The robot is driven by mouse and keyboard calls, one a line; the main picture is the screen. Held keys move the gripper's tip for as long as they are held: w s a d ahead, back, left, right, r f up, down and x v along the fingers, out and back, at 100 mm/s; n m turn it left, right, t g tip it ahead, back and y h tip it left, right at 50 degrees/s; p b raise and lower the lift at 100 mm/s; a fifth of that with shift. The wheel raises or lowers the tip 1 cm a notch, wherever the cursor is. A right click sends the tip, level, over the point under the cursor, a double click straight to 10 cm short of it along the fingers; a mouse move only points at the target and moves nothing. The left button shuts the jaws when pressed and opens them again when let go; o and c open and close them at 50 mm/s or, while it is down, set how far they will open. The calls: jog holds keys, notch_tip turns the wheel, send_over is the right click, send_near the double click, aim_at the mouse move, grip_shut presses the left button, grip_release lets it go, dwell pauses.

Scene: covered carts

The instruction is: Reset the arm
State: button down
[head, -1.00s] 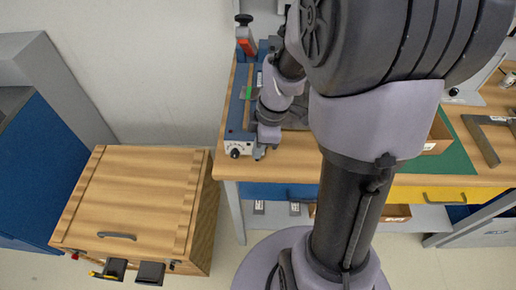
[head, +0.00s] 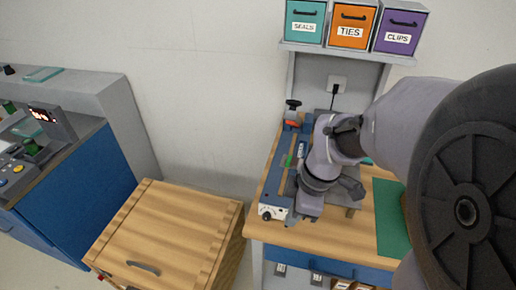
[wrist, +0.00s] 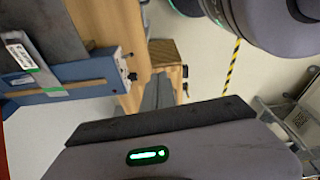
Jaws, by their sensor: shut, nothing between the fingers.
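My arm reaches over the wooden workbench (head: 340,236) in the head view, bent with its wrist low. My gripper (head: 293,219) is at the front end of a blue bench device (head: 277,196) with a white dial panel. It is small and partly hidden by the wrist, and nothing shows in it. I cannot tell whether it touches the device. In the wrist view, the blue device (wrist: 75,82) is at the left, and a large grey part of mine with a green light fills the bottom.
A wooden covered cart (head: 165,235) with a handle stands left of the bench. A blue console (head: 85,185) is further left. Teal, orange and purple bins (head: 352,25) stand on a shelf above the bench. A green mat (head: 391,225) lies at right. Floor shows in the wrist view.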

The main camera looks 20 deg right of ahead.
jog(key=s+a+r+m+t+b, duration=0.1)
jog(key=s+a+r+m+t, duration=0.1)
jog(key=m, duration=0.6)
jog(key=s+a+r+m+t+b, duration=0.2)
jog(key=s+a+r+m, duration=0.3)
jog(key=a+m, duration=0.3)
jog(key=shift+r+m+t, duration=0.3)
jog(key=shift+r, duration=0.15)
